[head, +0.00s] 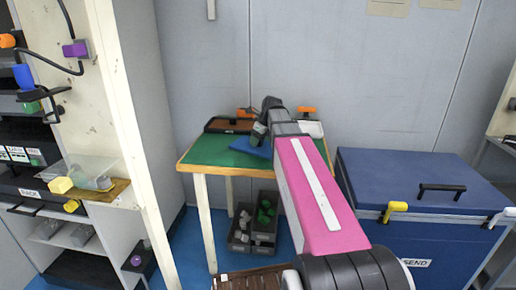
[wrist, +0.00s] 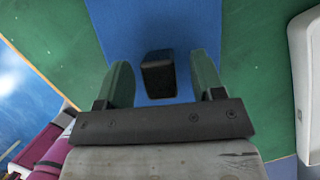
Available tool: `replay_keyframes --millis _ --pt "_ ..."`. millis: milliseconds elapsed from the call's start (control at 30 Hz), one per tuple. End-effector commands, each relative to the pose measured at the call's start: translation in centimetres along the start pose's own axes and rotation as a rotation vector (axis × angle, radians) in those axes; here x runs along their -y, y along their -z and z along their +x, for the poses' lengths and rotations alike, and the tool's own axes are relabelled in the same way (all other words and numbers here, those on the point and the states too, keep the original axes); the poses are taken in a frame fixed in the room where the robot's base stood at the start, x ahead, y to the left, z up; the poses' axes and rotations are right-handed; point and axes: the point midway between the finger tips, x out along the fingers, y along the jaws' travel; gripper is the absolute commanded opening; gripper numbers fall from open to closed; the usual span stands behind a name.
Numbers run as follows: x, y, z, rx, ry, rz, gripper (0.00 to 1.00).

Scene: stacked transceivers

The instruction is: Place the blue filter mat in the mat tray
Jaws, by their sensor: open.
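The blue filter mat (head: 262,149) lies on the green-topped table, partly hidden by my arm in the head view. In the wrist view the blue mat (wrist: 150,25) runs under my gripper, with a black block-shaped grip (wrist: 158,72) standing up from its middle. My gripper (wrist: 163,78) is open, with one green finger on each side of the black grip and a gap on both sides. In the head view my gripper (head: 258,136) is low over the mat. A dark-rimmed tray (head: 209,126) with a brown inside sits at the table's back left; I cannot tell if it is the mat tray.
A white tray-like thing (head: 314,129) stands at the table's back right, close to my arm, and shows in the wrist view (wrist: 308,80). Orange-handled items stand behind both. Blue chest (head: 420,180) stands right of the table. Bare green table top (head: 205,152) lies left of the mat.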

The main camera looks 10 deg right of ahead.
Motion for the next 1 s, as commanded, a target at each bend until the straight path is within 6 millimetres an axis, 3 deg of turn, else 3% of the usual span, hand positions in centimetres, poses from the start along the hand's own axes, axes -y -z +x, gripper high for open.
replay_keyframes --millis 100,267,300,367,733,1000 --pt "0.0 0.0 0.0 0.000 0.000 0.000 0.62" --pt "0.0 0.0 0.0 0.000 0.000 0.000 0.10" --pt "0.0 0.0 0.0 0.000 0.000 0.000 0.07" --pt "0.0 0.0 -0.1 0.000 0.000 0.000 0.04" --pt "0.0 -0.2 -0.5 0.000 -0.001 0.000 0.04" --pt "0.1 -1.3 -3.1 0.001 0.001 -0.001 0.04"
